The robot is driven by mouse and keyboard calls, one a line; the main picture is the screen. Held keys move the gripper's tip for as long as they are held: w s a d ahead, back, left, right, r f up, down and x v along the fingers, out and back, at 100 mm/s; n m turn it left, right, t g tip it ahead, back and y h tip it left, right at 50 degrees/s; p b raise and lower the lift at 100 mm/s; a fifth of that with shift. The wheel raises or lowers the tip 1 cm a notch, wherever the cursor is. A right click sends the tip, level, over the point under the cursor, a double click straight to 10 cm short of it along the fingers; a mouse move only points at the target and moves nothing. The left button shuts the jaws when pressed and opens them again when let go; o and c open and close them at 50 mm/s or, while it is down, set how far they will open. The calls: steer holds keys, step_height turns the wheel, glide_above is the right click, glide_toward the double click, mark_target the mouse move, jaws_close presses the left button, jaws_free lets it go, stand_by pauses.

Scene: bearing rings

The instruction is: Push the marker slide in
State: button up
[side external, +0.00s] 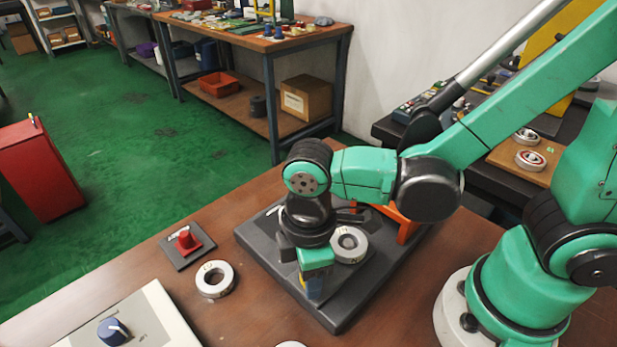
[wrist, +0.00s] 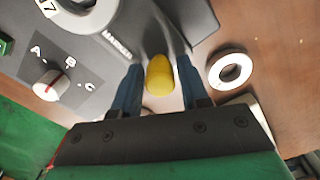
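In the wrist view a yellow rounded knob (wrist: 160,75), apparently the marker slide's handle, shows between the two blue fingers of my gripper (wrist: 161,70). The fingers are apart, with a thin gap visible beside the knob; contact cannot be made out. A white label (wrist: 117,47), too blurred to read surely, lies just left of the knob on the dark base plate (wrist: 185,15). In the side external view my gripper (side external: 313,290) points down at the front edge of the base plate (side external: 345,315). The slide's track is hidden there by the gripper.
A pale ring (side external: 349,245) sits on the plate behind my gripper, and another ring (side external: 214,279) lies on the table to the left. An orange part (side external: 407,229) rises behind.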

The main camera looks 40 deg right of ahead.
jaws_close()
steer(key=shift+d, duration=5.65)
steer(key=shift+w+d, duration=0.1)
steer(key=shift+d, duration=0.1)
steer(key=shift+o, duration=1.5)
jaws_free()
steer(key=shift+r, duration=0.1)
step_height(320, 180, up, 7)
steer(key=shift+a, duration=0.1)
steer(key=w+m+t, duration=0.1)
steer(key=m+t, duration=0.1)
steer(key=m, duration=0.2)
steer(key=w+d+r+m+t, duration=0.1)
steer(key=w+m+t, duration=0.1)
steer(key=m, duration=0.2)
steer(key=w+d+r+m+t, duration=0.1)
steer(key=w+m+t, duration=0.1)
steer(key=m+t, duration=0.1)
steer(key=shift+m, duration=0.5)
